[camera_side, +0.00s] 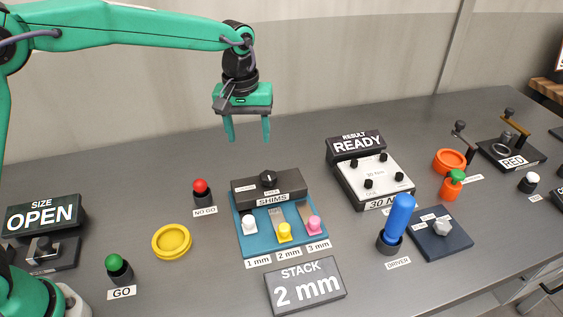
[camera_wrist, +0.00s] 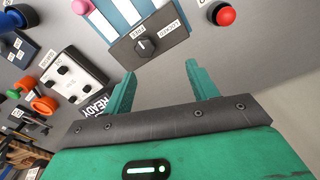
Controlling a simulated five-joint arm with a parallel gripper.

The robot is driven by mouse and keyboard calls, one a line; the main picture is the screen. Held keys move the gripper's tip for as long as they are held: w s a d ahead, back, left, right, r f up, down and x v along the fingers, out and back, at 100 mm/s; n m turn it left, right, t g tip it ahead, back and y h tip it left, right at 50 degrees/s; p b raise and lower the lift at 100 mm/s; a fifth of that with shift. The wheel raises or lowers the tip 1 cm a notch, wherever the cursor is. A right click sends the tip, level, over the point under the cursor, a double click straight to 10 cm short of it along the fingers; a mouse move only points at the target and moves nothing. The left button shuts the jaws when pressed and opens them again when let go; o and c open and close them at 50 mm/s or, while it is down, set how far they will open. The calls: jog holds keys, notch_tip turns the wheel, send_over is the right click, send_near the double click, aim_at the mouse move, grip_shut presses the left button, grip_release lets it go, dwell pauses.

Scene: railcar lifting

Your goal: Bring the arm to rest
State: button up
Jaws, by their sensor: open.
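My gripper (camera_side: 247,129) hangs above the back of the table in the side view, with its two green fingers pointing down. The fingers are apart with nothing between them, and they touch nothing. It hangs behind and above the black shims box (camera_side: 285,186). In the wrist view my gripper (camera_wrist: 157,84) shows both fingers spread, with the shims box and its knob (camera_wrist: 146,46) just beyond them. My arm reaches across from the upper left, raised clear of the table.
On the table stand a red NO GO button (camera_side: 201,187), a yellow dish (camera_side: 172,241), a green GO button (camera_side: 116,266), a STACK sign (camera_side: 304,287) reading 2 mm, a blue cylinder (camera_side: 399,215) and a READY sign (camera_side: 357,145). The space around my gripper is clear.

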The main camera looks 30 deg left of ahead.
jog(key=s+a+r+m+t, duration=0.2)
jog(key=s+a+r, duration=0.75)
jog(key=s, duration=0.25)
jog(key=s+a+f+m+t, duration=0.1)
jog(key=s+a, duration=0.2)
jog(key=s, duration=0.4)
jog(key=s+a+f+m+t, duration=0.1)
jog(key=s+a+f, duration=0.1)
jog(key=s, duration=0.6)
jog(key=shift+a+f+m+t, duration=0.2)
jog(key=shift+a+m+t, duration=0.2)
jog(key=shift+a, duration=0.15)
